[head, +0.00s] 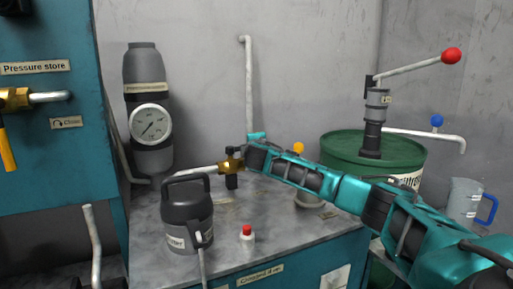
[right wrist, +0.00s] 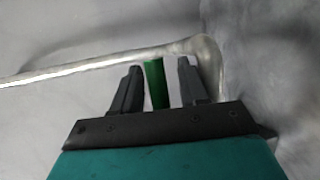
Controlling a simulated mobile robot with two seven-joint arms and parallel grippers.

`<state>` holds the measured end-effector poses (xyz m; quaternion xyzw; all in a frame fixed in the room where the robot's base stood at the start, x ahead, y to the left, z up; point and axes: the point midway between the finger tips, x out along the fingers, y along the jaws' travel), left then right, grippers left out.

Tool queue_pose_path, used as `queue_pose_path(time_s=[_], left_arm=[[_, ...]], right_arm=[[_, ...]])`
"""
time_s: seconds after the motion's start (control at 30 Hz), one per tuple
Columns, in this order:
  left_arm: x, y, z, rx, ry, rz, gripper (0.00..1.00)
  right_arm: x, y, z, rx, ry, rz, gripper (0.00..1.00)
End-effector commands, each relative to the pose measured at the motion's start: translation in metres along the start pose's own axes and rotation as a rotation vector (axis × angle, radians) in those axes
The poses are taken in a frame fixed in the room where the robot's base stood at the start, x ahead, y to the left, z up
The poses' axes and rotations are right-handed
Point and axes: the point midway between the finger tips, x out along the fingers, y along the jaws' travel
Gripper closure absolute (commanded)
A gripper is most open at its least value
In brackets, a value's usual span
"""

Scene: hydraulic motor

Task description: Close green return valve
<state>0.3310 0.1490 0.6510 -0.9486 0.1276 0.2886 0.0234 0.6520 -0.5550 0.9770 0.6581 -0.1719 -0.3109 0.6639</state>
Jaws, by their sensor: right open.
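A green valve handle (right wrist: 154,84) shows in the right wrist view as a narrow upright strip. It stands between the two dark fingers of my right gripper (right wrist: 161,66), which is open, with gaps visible on both sides of the handle. In the head view my right arm reaches in from the right, with its teal end near the brass valve body (head: 230,164) on the bench; the green handle cannot be made out there. My left gripper is not in view.
A green drum (head: 345,150) with a hand pump is at right. A pipe (right wrist: 100,66) runs behind the fingers.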

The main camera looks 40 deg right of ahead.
Motion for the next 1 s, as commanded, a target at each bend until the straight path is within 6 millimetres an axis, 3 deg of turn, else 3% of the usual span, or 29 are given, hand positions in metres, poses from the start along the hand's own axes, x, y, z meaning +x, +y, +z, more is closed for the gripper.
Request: queue_pose_path(time_s=[0.3,0.77,1.0], left_arm=[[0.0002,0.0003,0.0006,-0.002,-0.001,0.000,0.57],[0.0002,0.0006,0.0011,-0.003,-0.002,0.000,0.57],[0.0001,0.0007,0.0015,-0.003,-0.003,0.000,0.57]], right_arm=[[0.0014,0.0003,-0.0002,0.000,0.000,0.000,0.57],[0.0013,0.0001,0.0000,0.000,0.000,0.000,1.00],[0.0013,0.0000,0.0001,0.000,0.000,0.000,1.00]])
